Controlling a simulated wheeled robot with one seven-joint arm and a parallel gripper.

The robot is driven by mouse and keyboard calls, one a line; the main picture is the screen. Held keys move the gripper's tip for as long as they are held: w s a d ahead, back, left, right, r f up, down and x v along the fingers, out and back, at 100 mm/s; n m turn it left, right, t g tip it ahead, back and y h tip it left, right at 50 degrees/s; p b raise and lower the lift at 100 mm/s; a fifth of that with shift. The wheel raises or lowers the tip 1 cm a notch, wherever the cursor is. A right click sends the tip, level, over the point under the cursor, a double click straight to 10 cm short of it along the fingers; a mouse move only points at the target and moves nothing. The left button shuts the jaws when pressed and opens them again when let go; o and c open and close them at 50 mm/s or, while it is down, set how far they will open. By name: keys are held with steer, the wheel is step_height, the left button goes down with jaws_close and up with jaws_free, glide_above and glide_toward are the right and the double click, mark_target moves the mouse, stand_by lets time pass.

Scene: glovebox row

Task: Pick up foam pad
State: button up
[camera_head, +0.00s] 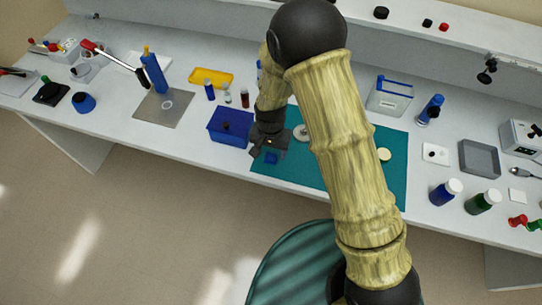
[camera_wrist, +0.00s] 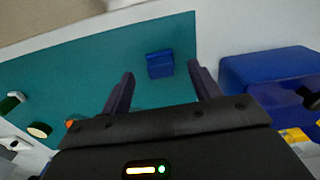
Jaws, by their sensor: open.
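A small blue block-like piece, which looks like the foam pad (camera_head: 271,158), lies on the teal mat near its front left edge. In the wrist view the foam pad (camera_wrist: 160,64) shows beyond and between the fingertips, with a raised strip along one side. My gripper (camera_head: 262,151) is open and empty, close beside and above the pad. In the wrist view my gripper (camera_wrist: 160,72) has its two dark fingers spread, one to each side of the pad's position. No contact shows, and I cannot tell the exact height.
The teal mat (camera_head: 285,172) lies on the white bench. A blue bin (camera_head: 229,128) stands close left of my gripper; it also shows in the wrist view (camera_wrist: 240,80). A cream disc (camera_head: 384,154) lies on the mat's right. Small bottles stand behind the bin.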

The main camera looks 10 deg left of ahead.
mark_target(270, 156)
steer(key=shift+s+f+p, duration=0.1)
steer(key=shift+f+p, duration=0.3)
steer(key=shift+f, duration=1.4)
steer(key=c, duration=1.1)
steer(key=shift+o, duration=0.2)
steer(key=shift+r, duration=0.1)
step_height(270, 156, up, 10)
steer(key=shift+f+b, duration=0.1)
steer(key=shift+b, duration=0.95)
